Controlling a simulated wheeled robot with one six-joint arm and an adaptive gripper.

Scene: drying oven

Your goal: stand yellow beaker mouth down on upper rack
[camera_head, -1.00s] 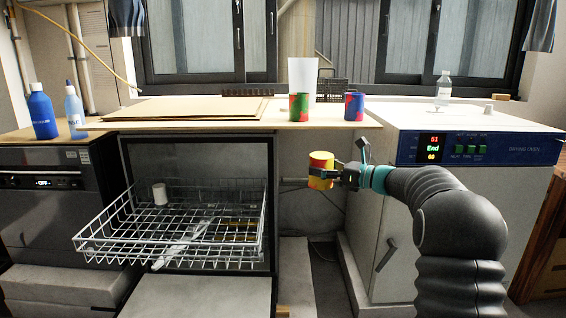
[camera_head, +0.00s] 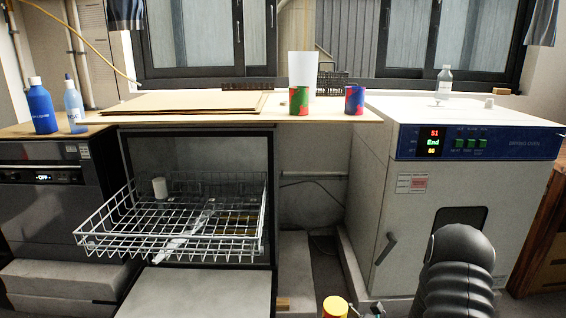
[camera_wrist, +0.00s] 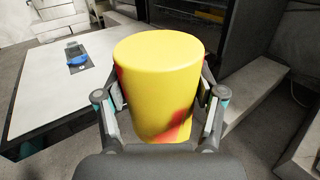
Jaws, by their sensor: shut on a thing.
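The yellow beaker (camera_wrist: 160,85), with red patches on its side, fills the middle of the wrist view. My gripper (camera_wrist: 163,100) is shut on it, one finger on each side. A flat, plain yellow end faces up towards the wrist camera and looks closed; the far end is hidden. In the head view the beaker (camera_head: 335,307) shows only partly at the bottom edge, low in front of the oven, and most of my gripper is out of frame. The upper rack (camera_head: 110,240) is a white wire basket pulled out at the left, well above and apart from the beaker.
A white cup (camera_head: 160,188) and a long pale utensil (camera_head: 185,240) lie in the rack. The lowered door (camera_head: 200,292) is below it. The drying oven (camera_head: 420,190) stands right. Two red-patterned beakers (camera_head: 299,102) (camera_head: 354,102) stand on the counter. Part of the rack is free.

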